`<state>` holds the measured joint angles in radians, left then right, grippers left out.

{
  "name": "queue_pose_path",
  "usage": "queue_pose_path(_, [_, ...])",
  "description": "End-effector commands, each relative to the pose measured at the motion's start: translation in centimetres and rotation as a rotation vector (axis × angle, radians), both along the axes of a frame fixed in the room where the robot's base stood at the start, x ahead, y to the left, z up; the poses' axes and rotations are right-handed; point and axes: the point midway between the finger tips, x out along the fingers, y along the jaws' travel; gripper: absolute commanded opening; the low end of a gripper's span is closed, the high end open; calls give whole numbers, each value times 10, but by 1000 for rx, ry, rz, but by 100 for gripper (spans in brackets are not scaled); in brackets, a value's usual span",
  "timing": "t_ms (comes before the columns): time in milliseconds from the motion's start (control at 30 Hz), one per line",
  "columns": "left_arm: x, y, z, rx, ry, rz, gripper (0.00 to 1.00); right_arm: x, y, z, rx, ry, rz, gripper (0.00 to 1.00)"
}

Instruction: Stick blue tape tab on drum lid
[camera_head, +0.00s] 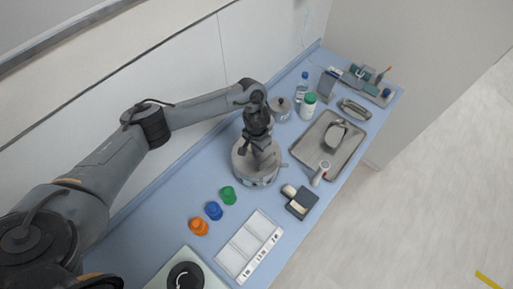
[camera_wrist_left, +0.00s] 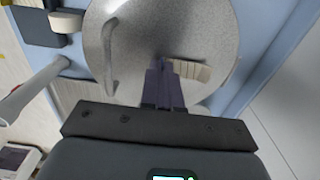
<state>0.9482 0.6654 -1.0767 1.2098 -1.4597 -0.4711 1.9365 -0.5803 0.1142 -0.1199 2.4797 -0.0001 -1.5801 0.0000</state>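The grey metal drum (camera_head: 243,164) stands on the blue counter near the middle of the head view. Its round speckled lid (camera_wrist_left: 205,25) fills the upper part of the left wrist view, with a curved handle (camera_wrist_left: 109,55) on its left side. A cream ribbed strip (camera_wrist_left: 192,70) shows at the lid beside my fingertips. My left gripper (camera_head: 261,154) points down over the lid. In the wrist view its dark fingers (camera_wrist_left: 160,66) look closed together; I cannot tell whether they touch the lid. I cannot make out a blue tape tab. My right gripper is not in view.
Orange (camera_head: 198,227), blue (camera_head: 213,210) and green (camera_head: 228,195) pieces stand left of a white divided tray (camera_head: 249,245). A black block (camera_head: 300,204) and a white-handled tool (camera_head: 320,173) lie right of the drum. A metal tray (camera_head: 308,152), bottles and a lidded pot (camera_head: 281,108) stand behind.

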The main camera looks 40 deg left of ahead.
Motion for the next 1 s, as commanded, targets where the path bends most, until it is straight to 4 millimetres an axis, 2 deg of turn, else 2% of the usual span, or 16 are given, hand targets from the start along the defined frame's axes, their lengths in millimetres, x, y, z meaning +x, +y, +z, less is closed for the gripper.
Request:
queue_pose_path(267, [0,0,0,0,0,0,0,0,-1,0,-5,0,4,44])
queue_pose_path(467, [0,0,0,0,0,0,31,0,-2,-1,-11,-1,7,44])
queue_pose_path(800, [0,0,2,0,0,0,31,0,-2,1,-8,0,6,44])
queue_pose_path(1000, [1,0,24,1,-3,-1,31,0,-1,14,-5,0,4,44])
